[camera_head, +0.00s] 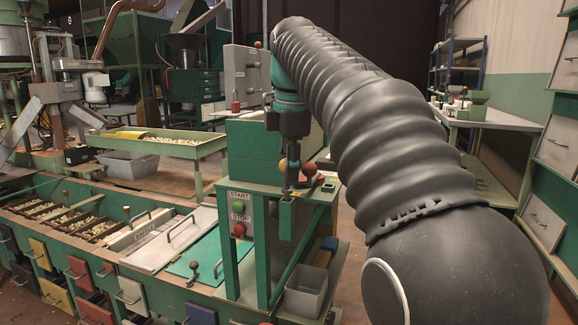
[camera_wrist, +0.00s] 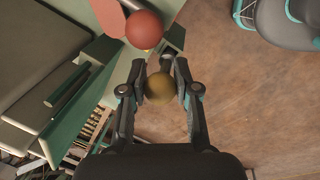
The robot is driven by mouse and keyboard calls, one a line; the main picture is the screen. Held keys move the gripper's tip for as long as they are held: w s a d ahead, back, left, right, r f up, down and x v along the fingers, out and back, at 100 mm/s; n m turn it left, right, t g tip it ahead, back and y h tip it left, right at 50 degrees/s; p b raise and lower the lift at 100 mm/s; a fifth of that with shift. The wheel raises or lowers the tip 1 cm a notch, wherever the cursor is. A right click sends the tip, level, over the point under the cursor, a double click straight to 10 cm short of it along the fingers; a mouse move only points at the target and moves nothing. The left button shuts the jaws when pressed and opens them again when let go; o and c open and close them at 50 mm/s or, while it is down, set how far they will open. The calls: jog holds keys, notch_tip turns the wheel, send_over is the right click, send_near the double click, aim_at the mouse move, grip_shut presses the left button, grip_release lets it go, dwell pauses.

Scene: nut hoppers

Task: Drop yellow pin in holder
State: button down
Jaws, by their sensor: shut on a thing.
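The yellow pin shows as a yellow ball (camera_wrist: 159,88) between my two fingertips in the wrist view. My gripper (camera_wrist: 161,80) is shut on this ball. In the head view my gripper (camera_head: 291,172) points down over the top of the green machine stand, with the yellow ball (camera_head: 283,165) at its left finger. A red ball (camera_wrist: 144,29) sits just beyond the fingers in the wrist view, and close to the right of my gripper (camera_head: 309,169) in the head view. The lower part of the yellow pin is hidden. I cannot clearly tell which part is the holder.
The stand's panel (camera_head: 240,212) has START and STOP labels. A grey bin (camera_head: 306,291) is low in front. At the left are a bench with nut compartments (camera_head: 62,219) and a green tray (camera_head: 172,148) of nuts. Open floor (camera_wrist: 245,110) shows at right in the wrist view.

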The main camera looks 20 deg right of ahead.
jog(key=shift+f+b, duration=0.35)
jog(key=shift+f, duration=0.25)
jog(key=c, duration=0.8)
grip_release()
jog(key=shift+o, duration=0.2)
jog(key=shift+r, duration=0.1)
jog(key=shift+s+r, duration=0.25)
jog(key=shift+r, duration=0.95)
jog(key=shift+s+r, duration=0.2)
jog(key=shift+r, duration=0.95)
jog(key=shift+s+r, duration=0.25)
jog(key=shift+r, duration=0.95)
notch_tip(320, 180, up, 9)
jog(key=s+p, duration=0.1)
jog(key=p, duration=0.7)
jog(key=shift+s, duration=0.35)
jog(key=shift+s+a+f, duration=0.1)
